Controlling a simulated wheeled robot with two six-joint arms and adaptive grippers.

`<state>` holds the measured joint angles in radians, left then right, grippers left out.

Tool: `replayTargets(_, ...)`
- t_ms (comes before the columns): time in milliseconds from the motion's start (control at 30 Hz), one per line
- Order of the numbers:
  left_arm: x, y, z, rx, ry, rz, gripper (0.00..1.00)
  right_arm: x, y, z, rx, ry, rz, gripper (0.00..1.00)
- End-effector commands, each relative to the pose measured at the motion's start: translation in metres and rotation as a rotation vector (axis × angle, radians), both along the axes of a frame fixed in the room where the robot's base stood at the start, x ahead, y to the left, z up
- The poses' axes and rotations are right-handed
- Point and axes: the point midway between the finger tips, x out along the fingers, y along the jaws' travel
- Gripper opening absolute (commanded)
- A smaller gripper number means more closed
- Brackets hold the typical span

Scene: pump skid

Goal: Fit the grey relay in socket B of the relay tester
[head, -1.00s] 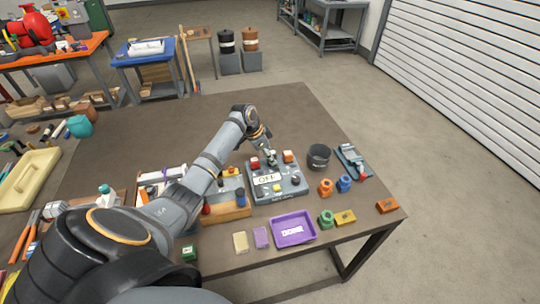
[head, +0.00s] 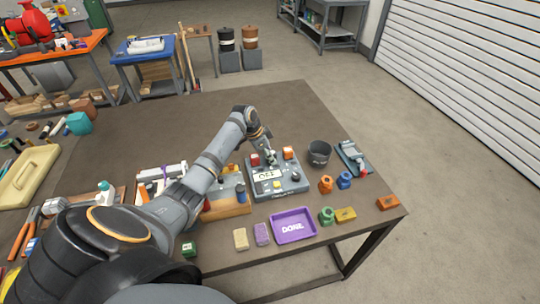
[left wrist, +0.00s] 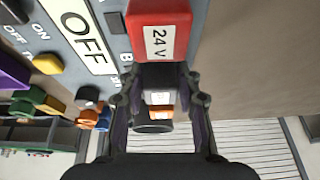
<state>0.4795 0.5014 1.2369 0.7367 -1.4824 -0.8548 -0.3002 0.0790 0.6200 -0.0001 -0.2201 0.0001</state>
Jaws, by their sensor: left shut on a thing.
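The relay tester (head: 291,190) is a grey box on the table with a sign reading OFF (left wrist: 84,38). A red block marked 24 V (left wrist: 160,35) stands on it, and an orange block (head: 288,152) stands at its far right corner. My left gripper (head: 267,156) is over the far side of the tester, between these two blocks. In the left wrist view its fingers (left wrist: 160,82) are shut on the grey relay (left wrist: 157,72), mostly hidden between them, beside the letter B. I cannot tell whether the relay is seated in the socket. My right gripper is out of view.
A purple tray marked DONE (head: 312,227) lies in front of the tester. A dark cup (head: 319,153) and a blue-grey tool (head: 353,158) stand to its right. Small coloured parts lie near the front edge. The table behind the tester is clear.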

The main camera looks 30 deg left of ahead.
Motion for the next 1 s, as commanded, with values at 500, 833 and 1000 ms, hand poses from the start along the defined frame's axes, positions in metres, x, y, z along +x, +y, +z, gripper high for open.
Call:
replayTargets(500,-0.002,0.0,-0.003,-0.001,0.006,0.0,0.6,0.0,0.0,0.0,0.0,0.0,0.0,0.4)
replayTargets(833,-0.013,0.012,0.037,0.004,0.002,0.001,0.6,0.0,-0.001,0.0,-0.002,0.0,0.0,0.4)
replayTargets(1000,-0.026,0.021,0.075,0.004,0.002,0.002,0.6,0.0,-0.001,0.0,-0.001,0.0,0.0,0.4)
